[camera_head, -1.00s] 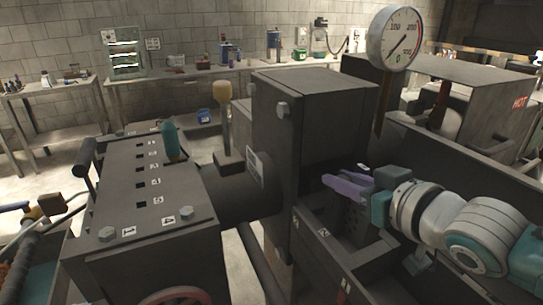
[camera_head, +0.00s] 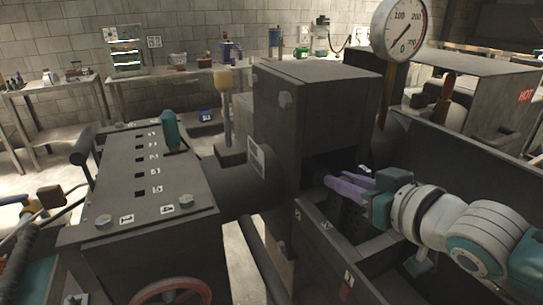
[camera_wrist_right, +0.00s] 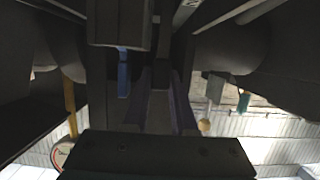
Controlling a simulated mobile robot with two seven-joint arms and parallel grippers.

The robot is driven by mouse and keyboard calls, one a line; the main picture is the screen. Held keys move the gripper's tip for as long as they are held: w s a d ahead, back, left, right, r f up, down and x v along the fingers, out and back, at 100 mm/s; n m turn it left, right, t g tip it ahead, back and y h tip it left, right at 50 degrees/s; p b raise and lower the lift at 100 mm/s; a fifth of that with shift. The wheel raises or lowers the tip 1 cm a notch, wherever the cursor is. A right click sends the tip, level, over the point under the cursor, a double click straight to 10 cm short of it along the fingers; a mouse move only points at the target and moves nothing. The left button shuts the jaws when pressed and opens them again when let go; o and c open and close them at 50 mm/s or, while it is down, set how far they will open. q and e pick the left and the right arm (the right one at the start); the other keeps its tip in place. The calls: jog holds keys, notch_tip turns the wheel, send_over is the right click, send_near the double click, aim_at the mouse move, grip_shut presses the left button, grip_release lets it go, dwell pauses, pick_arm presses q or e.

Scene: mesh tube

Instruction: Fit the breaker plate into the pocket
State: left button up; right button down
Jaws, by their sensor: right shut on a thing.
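The tall dark block (camera_head: 279,155) of the machine stands in the middle of the head view, with a dark recess (camera_head: 316,168) in its right side. My right gripper (camera_head: 345,188) reaches in from the right, its purple fingers at this recess. In the right wrist view the two purple fingers (camera_wrist_right: 159,100) are close together with a dark grey piece (camera_wrist_right: 158,115) between them. The gripper is shut on it, and it is probably the breaker plate. Its outline is too dark to tell how it sits against the pocket. My left gripper is not in view.
A dark trough wall (camera_head: 350,255) runs just below my right gripper. A control box (camera_head: 150,190) with a teal lever (camera_head: 170,130) lies to the left. Benches with small items line the back wall.

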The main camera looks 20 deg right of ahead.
jog(key=shift+w+f+b, duration=0.1)
jog(key=shift+f+b, duration=0.55)
jog(key=shift+f, duration=0.05)
jog(key=c, duration=0.6)
grip_release()
jog(key=shift+c, duration=0.2)
jog(key=shift+f, duration=0.25)
jog(key=v, duration=1)
jog(key=shift+r+p, duration=0.2)
jog(key=shift+p, duration=0.1)
